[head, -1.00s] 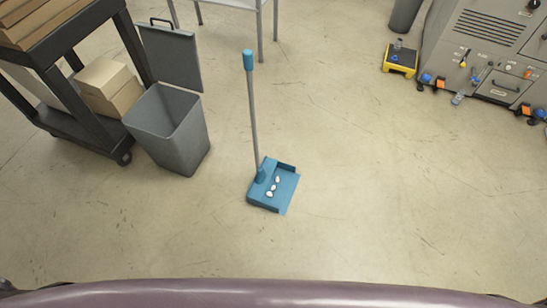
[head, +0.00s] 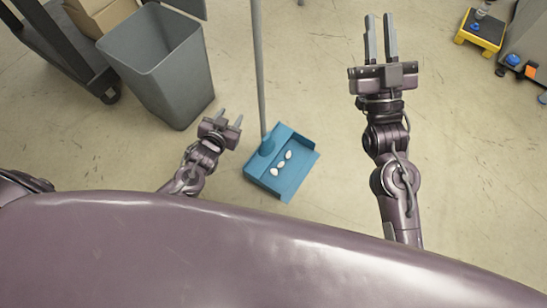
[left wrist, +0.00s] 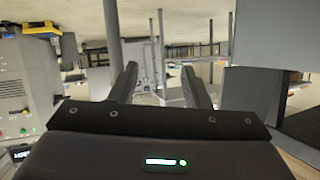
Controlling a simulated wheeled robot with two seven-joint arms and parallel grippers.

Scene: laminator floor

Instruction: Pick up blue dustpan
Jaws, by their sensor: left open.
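The blue dustpan (head: 282,165) lies on the floor in the head view, with several small white pieces in its pan. Its long grey handle (head: 258,70) rises from the pan, and its top is out of frame. My left gripper (head: 230,117) is open and empty, left of the handle and apart from it. In the left wrist view its two fingers (left wrist: 160,85) are spread, and a grey pole (left wrist: 112,30), apparently the handle, stands beyond the left finger. My right gripper (head: 380,22) is open and empty, to the right of the dustpan and apart from it.
A grey bin (head: 165,80) stands close behind and left of my left gripper. A dark cart (head: 60,45) with cardboard boxes (head: 100,12) is at the upper left. Floor between the handle and my right gripper is clear.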

